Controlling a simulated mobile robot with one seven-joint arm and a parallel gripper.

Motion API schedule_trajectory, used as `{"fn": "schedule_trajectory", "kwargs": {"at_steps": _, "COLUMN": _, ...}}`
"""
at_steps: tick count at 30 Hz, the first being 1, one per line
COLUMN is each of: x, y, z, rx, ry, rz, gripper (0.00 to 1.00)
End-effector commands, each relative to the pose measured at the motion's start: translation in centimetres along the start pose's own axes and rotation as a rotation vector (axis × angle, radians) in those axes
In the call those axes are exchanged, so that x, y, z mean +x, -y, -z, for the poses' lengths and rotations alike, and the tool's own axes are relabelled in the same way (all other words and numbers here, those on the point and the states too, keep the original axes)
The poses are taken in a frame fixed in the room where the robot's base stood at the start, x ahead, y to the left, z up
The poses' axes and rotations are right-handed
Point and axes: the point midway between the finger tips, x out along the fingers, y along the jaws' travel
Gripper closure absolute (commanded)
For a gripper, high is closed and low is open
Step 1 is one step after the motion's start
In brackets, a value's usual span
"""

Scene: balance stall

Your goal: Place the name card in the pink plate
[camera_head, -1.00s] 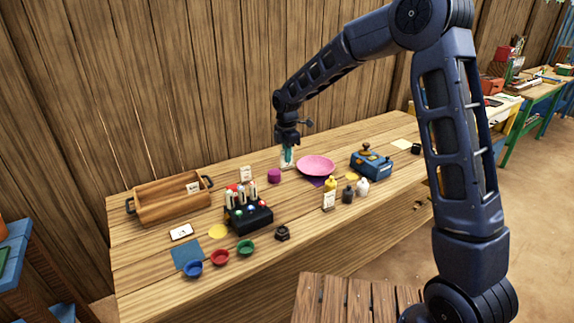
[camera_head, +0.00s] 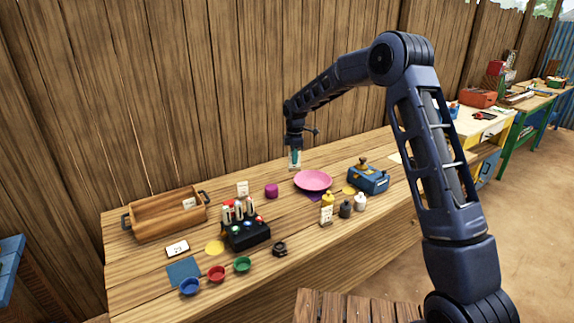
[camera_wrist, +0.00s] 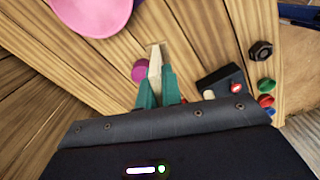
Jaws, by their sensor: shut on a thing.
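My gripper (camera_head: 295,154) is shut on a small pale name card, its teal fingers pinching it. The name card (camera_head: 295,164) hangs upright below the fingers; in the wrist view it (camera_wrist: 155,62) shows nearly edge-on between the fingertips. The pink plate (camera_head: 313,180) lies on the table just right of and nearer than the card in the head view. In the wrist view the plate (camera_wrist: 92,18) is at the upper left, apart from the card. Nothing is seen in the plate.
A purple cylinder (camera_head: 271,191) stands left of the plate. A black rack (camera_head: 247,237) with tubes, a wooden tray (camera_head: 138,222) and coloured bowls (camera_head: 217,273) stand further left.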

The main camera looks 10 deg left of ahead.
Motion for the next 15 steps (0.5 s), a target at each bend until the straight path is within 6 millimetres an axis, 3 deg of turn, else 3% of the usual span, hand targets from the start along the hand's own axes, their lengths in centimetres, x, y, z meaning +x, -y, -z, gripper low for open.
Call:
{"fn": "schedule_trajectory", "kwargs": {"at_steps": 1, "x": 0.6, "y": -1.8, "z": -1.4, "rx": 0.043, "ry": 0.000, "rz": 0.001, "gripper": 1.00}}
{"fn": "schedule_trajectory", "kwargs": {"at_steps": 6, "x": 2.3, "y": -6.7, "z": -5.6, "rx": 0.179, "ry": 0.001, "rz": 0.001, "gripper": 1.00}}
{"fn": "schedule_trajectory", "kwargs": {"at_steps": 9, "x": 3.1, "y": -9.0, "z": -8.0, "rx": 0.250, "ry": 0.002, "rz": -0.001, "gripper": 1.00}}
{"fn": "schedule_trajectory", "kwargs": {"at_steps": 15, "x": 4.4, "y": -11.8, "z": -11.4, "rx": 0.344, "ry": 0.005, "rz": -0.002, "gripper": 1.00}}
